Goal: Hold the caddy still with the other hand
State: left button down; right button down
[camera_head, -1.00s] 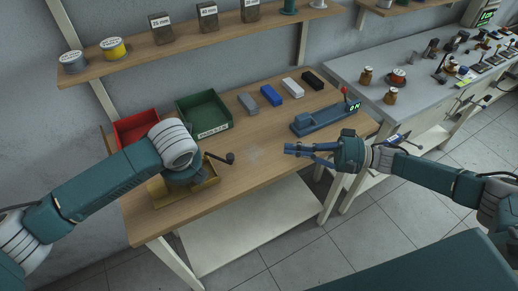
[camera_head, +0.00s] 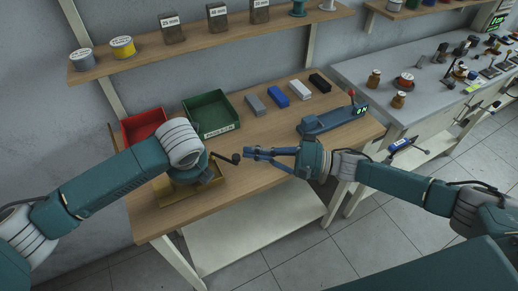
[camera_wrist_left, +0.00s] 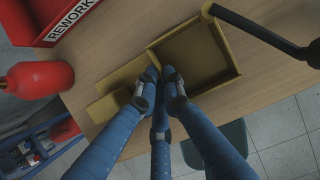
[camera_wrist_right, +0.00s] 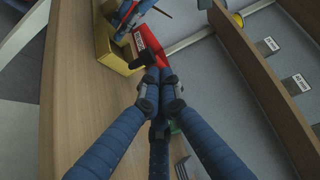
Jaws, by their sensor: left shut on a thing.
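The ochre caddy (camera_head: 165,197) sits on the bench's left front, partly hidden by my left arm. The left wrist view shows its open tray (camera_wrist_left: 197,58). A dark handle (camera_wrist_left: 258,30) with a black knob (camera_head: 235,157) sticks out from the caddy's side. My left gripper (camera_wrist_left: 160,75) points down and is shut on a thin wall of the caddy. My right gripper (camera_head: 248,153) hovers just right of the knob, its fingertips close together and empty. The right wrist view shows the caddy (camera_wrist_right: 114,52) and the knob (camera_wrist_right: 148,58) just beyond the fingertips (camera_wrist_right: 160,76).
A red bin (camera_head: 135,123) and a green bin (camera_head: 214,130) stand behind the caddy. Grey, blue, white and black blocks lie along the back. A blue fixture (camera_head: 325,122) with a lit display is at the right. The bench's middle is clear. A shelf (camera_head: 200,38) runs above.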

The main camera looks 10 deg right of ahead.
jog(key=shift+s+a, duration=0.1)
dwell(0.3)
jog(key=shift+s+a+m+t+h, duration=0.15)
jog(key=shift+s+m+t+h, duration=0.15)
jog(key=shift+m+t, duration=0.15)
jog(key=shift+s+a+m+t, duration=0.15)
jog(key=shift+s+m+t, duration=0.1)
jog(key=shift+t, duration=0.2)
